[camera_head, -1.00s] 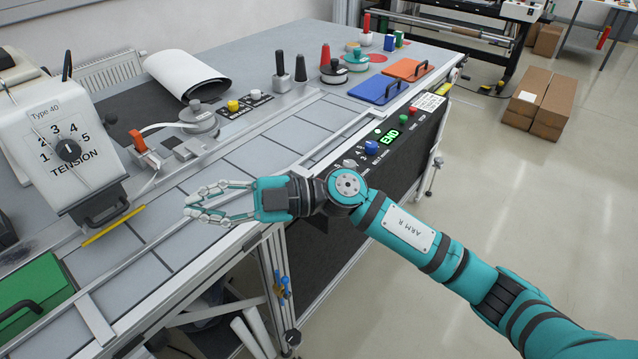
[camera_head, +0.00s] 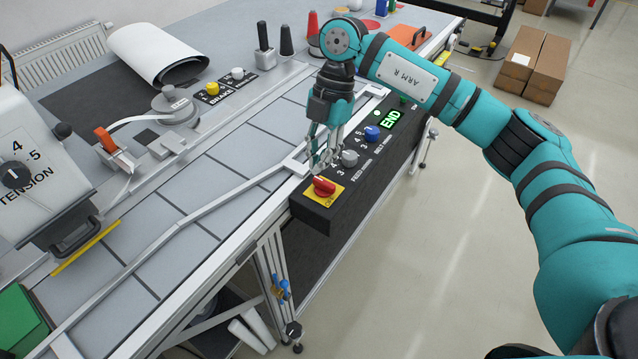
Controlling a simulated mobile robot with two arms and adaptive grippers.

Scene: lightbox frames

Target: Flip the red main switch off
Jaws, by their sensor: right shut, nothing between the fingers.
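The red main switch (camera_head: 325,186) is a red rotary knob on a yellow plate (camera_head: 319,198), at the near end of the black control panel (camera_head: 305,213). My right gripper (camera_head: 317,166) points down just above and behind the red knob. Its fingers are shut with nothing between them. The fingertips look very close to the knob; I cannot tell whether they touch it. The lettering on the yellow plate is too small to read surely. My left gripper is not in view.
A grey knob (camera_head: 349,158), a blue knob (camera_head: 372,133) and a green END display (camera_head: 391,119) sit farther along the panel. An orange clip (camera_head: 106,140) and a tension unit (camera_head: 20,165) stand at left. Open floor lies to the right.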

